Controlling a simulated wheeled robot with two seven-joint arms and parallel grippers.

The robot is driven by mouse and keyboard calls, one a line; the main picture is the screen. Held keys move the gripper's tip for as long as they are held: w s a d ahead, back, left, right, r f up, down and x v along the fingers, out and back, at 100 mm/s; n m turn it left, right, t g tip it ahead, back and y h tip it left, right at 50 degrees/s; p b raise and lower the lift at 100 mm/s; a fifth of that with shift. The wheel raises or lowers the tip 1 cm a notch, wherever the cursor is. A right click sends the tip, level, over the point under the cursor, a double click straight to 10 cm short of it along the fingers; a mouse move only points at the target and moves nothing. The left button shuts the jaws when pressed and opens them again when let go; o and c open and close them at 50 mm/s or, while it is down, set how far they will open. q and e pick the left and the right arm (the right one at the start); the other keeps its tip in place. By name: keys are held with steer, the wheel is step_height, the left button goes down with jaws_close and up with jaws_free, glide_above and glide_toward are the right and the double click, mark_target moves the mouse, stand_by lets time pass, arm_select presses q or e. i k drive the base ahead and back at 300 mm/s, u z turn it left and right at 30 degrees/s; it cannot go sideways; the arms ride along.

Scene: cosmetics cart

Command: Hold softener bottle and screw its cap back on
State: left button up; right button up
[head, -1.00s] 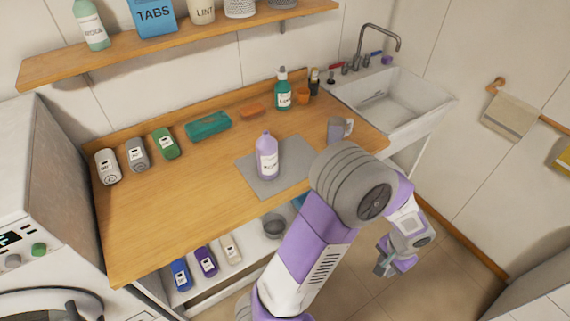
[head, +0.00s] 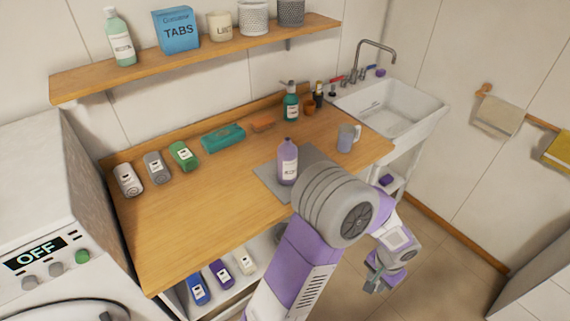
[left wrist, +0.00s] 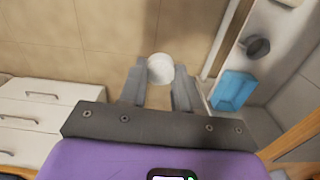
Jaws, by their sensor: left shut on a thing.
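The lilac softener bottle (head: 287,166) stands upright on a grey mat (head: 268,180) on the wooden worktop; I see no cap on its narrow top. My left gripper (head: 372,288) is low over the floor to the right of the worktop, apart from the bottle. In the left wrist view its two fingers are shut on a round white cap (left wrist: 160,69). In the head view the cap is too small to make out. My left elbow stands in front of the mat's near edge. My right gripper is in neither view.
A mug (head: 346,139) stands right of the mat, near the sink (head: 392,108). The worktop (head: 190,215) is bare at the front left. A blue box (left wrist: 234,90) and dark bowl (left wrist: 256,47) sit beside my left gripper's view.

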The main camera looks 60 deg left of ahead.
mark_target(287, 151)
steer(key=u, duration=1.85)
